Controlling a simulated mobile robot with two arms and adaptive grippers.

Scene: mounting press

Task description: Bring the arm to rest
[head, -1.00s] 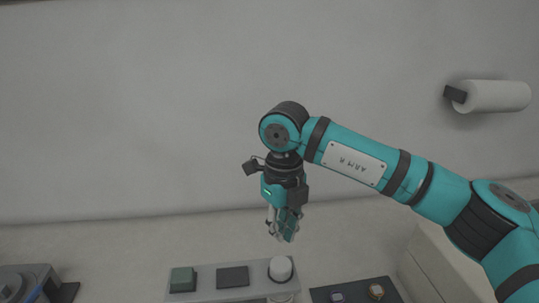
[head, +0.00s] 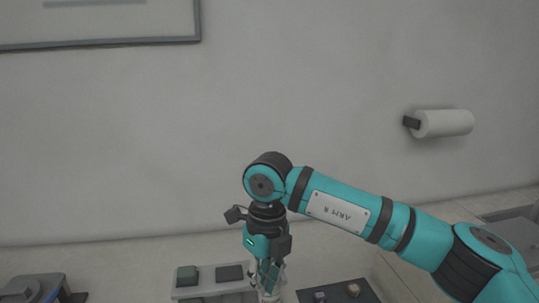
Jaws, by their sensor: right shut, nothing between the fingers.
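My right arm reaches in from the right in the head view, its wrist bent so the hand points down. My right gripper (head: 268,283) is shut with nothing visible between its fingers. It appears in front of the right end of a light grey tray (head: 215,289), and I cannot tell whether it touches anything there. The white round piece on the tray is mostly hidden behind the gripper. My left gripper is not in view.
A grey-blue machine (head: 35,288) stands at the far left. A paper roll (head: 443,123) hangs on the wall.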

